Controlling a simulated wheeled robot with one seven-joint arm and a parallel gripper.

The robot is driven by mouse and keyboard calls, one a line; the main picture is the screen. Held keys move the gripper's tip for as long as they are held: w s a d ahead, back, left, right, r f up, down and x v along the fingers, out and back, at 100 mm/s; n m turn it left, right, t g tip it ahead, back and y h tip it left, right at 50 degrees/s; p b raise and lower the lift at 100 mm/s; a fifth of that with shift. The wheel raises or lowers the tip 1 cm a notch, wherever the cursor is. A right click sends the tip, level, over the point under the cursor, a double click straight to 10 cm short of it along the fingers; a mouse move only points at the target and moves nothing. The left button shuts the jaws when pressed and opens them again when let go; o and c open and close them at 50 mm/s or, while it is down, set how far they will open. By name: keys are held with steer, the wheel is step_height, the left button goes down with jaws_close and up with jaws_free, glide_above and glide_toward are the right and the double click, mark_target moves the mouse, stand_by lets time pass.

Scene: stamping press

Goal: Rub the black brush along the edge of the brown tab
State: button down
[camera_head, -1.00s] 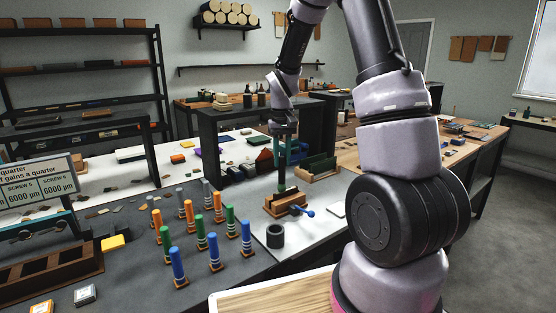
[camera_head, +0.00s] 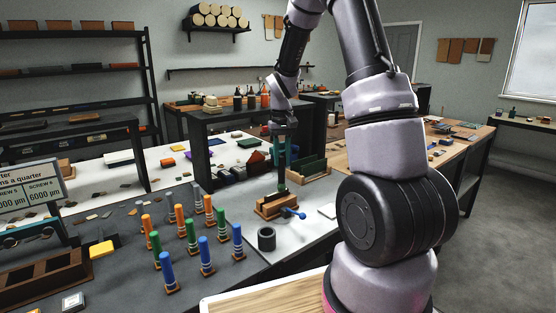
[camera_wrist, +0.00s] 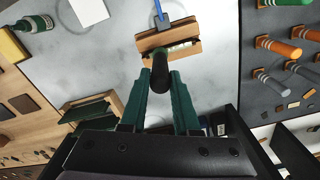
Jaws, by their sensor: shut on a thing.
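My gripper (camera_head: 281,183) points down over the grey mat, its green fingers shut on the black brush. In the wrist view the brush shows as a dark rounded handle (camera_wrist: 160,74) between the fingertips (camera_wrist: 160,90). Its end sits at the near side of a small brown wooden vise (camera_wrist: 168,38). The vise has a blue handle (camera_head: 297,214) and a pale piece in its slot. I cannot single out the brown tab from the brown vise. The brush's tip is hidden, so I cannot tell whether it touches anything.
A black open cup (camera_head: 266,239) stands in front of the vise. Several orange, green and blue pegs (camera_head: 203,254) stand to the left. A wooden tray with green boards (camera_head: 305,168) is behind on the right, and a white pad (camera_head: 327,211) lies right of the vise.

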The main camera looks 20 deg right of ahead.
steer(key=shift+w+d, duration=0.25)
steer(key=shift+d, duration=0.55)
